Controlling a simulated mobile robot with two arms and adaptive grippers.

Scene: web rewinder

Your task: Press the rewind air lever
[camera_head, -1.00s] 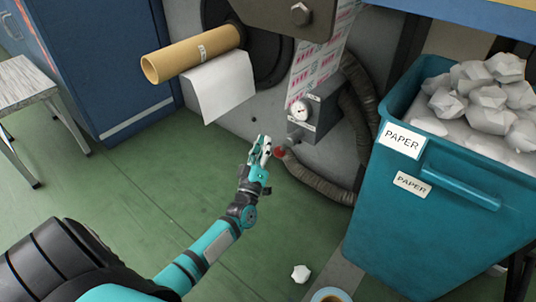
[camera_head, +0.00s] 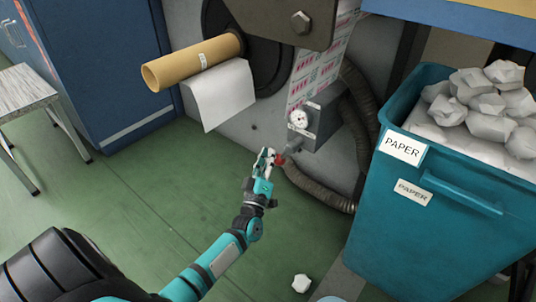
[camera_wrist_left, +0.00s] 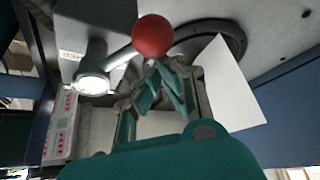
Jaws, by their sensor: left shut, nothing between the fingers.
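The rewind air lever has a red ball knob (camera_head: 280,160) on a grey arm, below a grey box with a round gauge (camera_head: 299,119). My left gripper (camera_head: 268,153) is shut and empty, with its fingertips right beside the knob. In the left wrist view the red knob (camera_wrist_left: 153,36) sits just beyond the closed fingertips (camera_wrist_left: 160,66), and its metal arm runs left to a bright round pivot (camera_wrist_left: 92,82). I cannot tell whether the fingertips touch the knob. My right gripper is not in view.
A cardboard core (camera_head: 192,62) with a hanging white sheet (camera_head: 220,95) is at the upper left. A ribbed hose (camera_head: 318,188) curves below the lever. A teal paper bin (camera_head: 425,235) stands at the right. Crumpled paper (camera_head: 301,283) lies on the clear green floor.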

